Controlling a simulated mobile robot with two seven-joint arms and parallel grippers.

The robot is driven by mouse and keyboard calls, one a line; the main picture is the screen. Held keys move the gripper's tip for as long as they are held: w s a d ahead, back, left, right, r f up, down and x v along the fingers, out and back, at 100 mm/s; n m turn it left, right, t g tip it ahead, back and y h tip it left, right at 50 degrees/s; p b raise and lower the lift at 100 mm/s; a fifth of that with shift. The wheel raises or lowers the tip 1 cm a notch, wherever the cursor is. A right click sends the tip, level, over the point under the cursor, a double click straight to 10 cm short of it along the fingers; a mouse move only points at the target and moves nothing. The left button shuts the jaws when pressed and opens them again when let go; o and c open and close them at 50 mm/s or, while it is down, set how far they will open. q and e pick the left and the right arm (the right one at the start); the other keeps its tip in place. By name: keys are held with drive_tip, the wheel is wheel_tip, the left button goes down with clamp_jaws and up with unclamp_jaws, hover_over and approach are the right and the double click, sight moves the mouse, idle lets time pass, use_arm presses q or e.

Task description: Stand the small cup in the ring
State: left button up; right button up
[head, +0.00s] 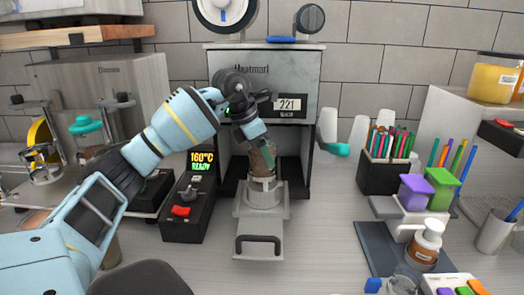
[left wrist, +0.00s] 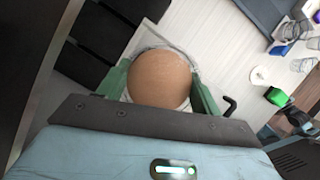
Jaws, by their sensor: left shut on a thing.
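The small cup (head: 261,160), clear with brown contents, is held upright between the green fingers of my left gripper (head: 264,154). In the left wrist view the brown round top of the cup (left wrist: 160,80) lies between the two green fingers (left wrist: 160,88), one on each side. The metal ring (head: 264,192) stands on the sealer's pulled-out tray (head: 260,225). The cup is right above the ring, its lower end at or just inside the ring's top; I cannot tell which. My right gripper is not in view.
The sealer housing (head: 225,60) stands behind and above the cup. A control box (head: 187,210) reading 160°C READY is left of the tray. A black tray handle (head: 258,240) is in front. Pens in a black holder (head: 380,177) stand to the right, with clear counter between.

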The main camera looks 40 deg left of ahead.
use_arm(q)
drive_tip(key=shift+f, duration=0.2)
drive_tip(key=o, duration=1.2)
drive_tip(key=shift+r, duration=0.15)
drive_tip(key=shift+r, duration=0.35)
drive_tip(key=v, duration=1.1)
drive_tip(key=shift+s+r, duration=0.2)
drive_tip(key=shift+r, duration=0.1)
drive_tip(key=shift+a, duration=0.1)
